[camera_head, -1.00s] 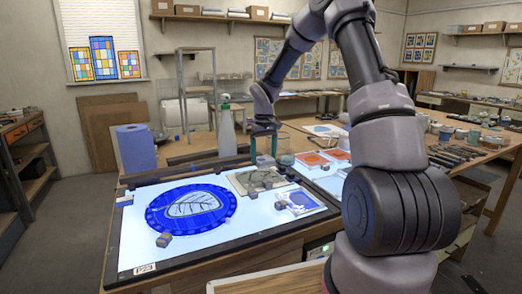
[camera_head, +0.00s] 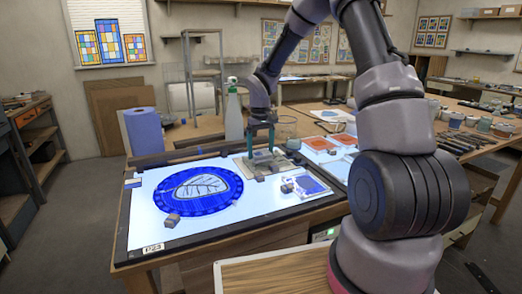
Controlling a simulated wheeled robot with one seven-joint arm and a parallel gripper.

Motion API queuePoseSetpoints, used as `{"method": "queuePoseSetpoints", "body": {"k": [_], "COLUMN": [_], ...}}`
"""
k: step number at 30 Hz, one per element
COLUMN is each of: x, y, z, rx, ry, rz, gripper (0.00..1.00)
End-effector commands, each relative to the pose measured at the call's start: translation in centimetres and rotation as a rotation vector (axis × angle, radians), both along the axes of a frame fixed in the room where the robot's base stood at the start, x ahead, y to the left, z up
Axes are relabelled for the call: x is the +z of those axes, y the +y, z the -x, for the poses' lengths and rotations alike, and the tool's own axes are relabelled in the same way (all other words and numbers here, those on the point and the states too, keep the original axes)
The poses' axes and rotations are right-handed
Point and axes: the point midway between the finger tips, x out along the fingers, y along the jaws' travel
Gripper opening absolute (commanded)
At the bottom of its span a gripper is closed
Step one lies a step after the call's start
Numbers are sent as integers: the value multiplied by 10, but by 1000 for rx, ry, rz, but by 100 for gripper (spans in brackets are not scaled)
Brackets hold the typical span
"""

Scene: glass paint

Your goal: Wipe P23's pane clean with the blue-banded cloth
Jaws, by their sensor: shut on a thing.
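The light table (camera_head: 140,225) bears a tag reading P23 (camera_head: 153,248) at its near left corner. On it lies a round blue pane (camera_head: 165,200) with a pale, dark-veined leaf shape at its centre. A grey-green square piece (camera_head: 243,165) lies at the far right of the lit top. My gripper (camera_head: 262,148) points down just above or at this square, its teal fingers shut on a small greyish, cloth-like thing (camera_head: 262,156). I cannot make out a blue band on it, nor whether it touches the square.
Small grey blocks sit around the panes, one at the near left (camera_head: 172,220). A blue-and-white piece (camera_head: 305,187) lies at the right. A spray bottle (camera_head: 234,115), a blue paper roll (camera_head: 143,132) and a glass jar (camera_head: 286,130) stand behind. Orange panes (camera_head: 342,139) lie further right.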

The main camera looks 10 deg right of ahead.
Motion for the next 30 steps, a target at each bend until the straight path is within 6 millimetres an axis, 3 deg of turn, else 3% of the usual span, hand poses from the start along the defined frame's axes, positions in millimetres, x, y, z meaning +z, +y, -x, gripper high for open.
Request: {"method": "queuePoseSetpoints", "body": {"k": [30], "x": [-5], "y": [0], "z": [1], "rx": [1], "ry": [-1], "rz": [0], "gripper": [42]}}
